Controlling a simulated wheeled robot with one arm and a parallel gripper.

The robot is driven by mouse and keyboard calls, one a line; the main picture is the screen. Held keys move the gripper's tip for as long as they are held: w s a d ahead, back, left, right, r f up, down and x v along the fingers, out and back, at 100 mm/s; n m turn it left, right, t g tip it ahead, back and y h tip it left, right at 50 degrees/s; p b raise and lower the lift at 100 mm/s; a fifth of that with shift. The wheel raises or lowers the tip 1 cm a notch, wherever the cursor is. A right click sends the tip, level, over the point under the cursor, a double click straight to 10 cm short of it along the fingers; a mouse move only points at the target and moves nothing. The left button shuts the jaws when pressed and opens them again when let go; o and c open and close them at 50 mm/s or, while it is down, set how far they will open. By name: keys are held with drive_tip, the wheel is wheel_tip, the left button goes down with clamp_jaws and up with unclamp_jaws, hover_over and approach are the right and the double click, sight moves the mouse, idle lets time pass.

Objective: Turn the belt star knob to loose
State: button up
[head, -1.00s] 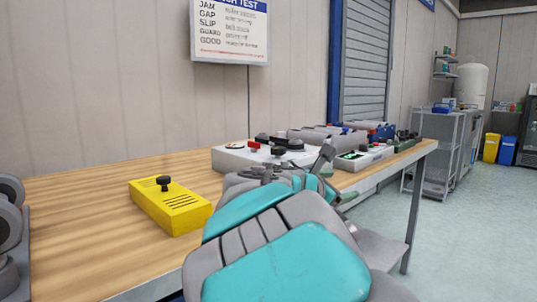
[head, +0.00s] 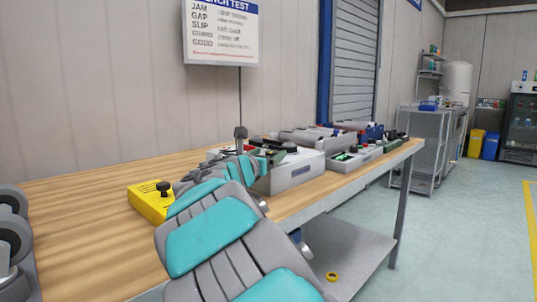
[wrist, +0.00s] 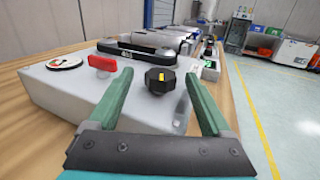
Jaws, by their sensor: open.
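A black lobed knob (wrist: 161,80) with a yellow mark stands on top of a light grey box (wrist: 70,88) in the wrist view. I take it to be the belt star knob. My gripper (wrist: 158,74) is open, its green fingers reaching over the box on either side of the knob in the picture. I cannot tell whether they are down at its height, and no contact shows.
A red handle (wrist: 102,64), a round dial (wrist: 65,63) and a black bar handle (wrist: 135,50) share the box top. A yellow box (head: 150,204) with a black knob stands left on the wooden bench (head: 80,235). More devices stand farther along the bench.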

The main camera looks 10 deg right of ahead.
drive_tip(key=shift+w+d, duration=0.2)
drive_tip(key=shift+w, duration=0.1)
clamp_jaws()
idle(0.5)
